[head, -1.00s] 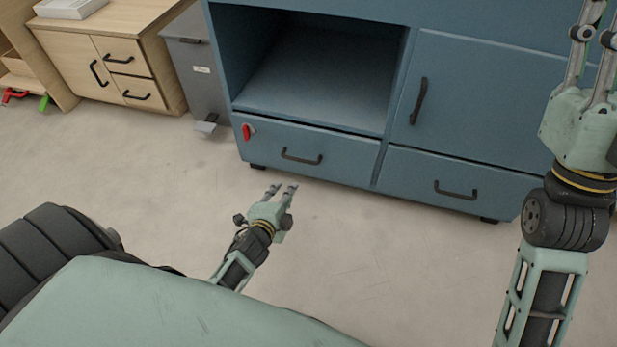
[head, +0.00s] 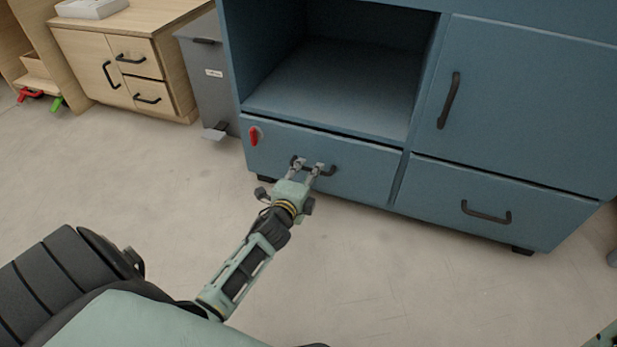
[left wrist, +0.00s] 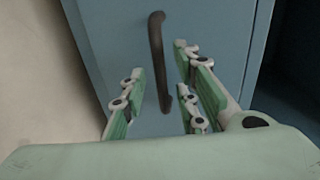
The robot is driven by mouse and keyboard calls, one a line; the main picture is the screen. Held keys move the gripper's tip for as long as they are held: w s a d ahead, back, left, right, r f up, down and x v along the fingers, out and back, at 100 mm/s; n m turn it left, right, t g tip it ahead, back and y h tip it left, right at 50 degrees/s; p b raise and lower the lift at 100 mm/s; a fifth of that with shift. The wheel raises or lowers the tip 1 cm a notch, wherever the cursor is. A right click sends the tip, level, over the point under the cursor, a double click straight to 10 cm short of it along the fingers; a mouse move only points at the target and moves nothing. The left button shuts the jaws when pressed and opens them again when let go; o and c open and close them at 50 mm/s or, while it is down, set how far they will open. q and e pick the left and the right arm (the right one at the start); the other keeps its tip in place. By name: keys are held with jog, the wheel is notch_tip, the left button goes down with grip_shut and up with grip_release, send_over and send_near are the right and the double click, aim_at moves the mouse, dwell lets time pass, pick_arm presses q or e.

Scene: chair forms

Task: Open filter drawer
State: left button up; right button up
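A blue cabinet (head: 425,95) has a lower left drawer (head: 368,163) that looks shut, with a dark bar handle (head: 331,171) and a red part at its upper left corner. I cannot tell by a label which drawer is the filter drawer. My left gripper (head: 307,167) is at this handle, its fingertips covering part of the bar. In the left wrist view my gripper (left wrist: 158,78) is open, with the handle (left wrist: 157,45) between its fingers and a gap on both sides. My right gripper is not in view.
A second drawer (head: 535,215) with a handle is at the lower right, below a door (head: 530,95). A grey bin (head: 208,85) stands left of the cabinet, beside a wooden cabinet (head: 175,75). The floor (head: 400,270) before the drawers is clear.

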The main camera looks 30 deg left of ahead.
pick_arm(q)
jog(key=shift+w+a+f, duration=0.1)
jog(key=shift+w+a, duration=0.05)
jog(key=shift+w, duration=0.2)
jog(key=shift+c, duration=0.5)
grip_shut()
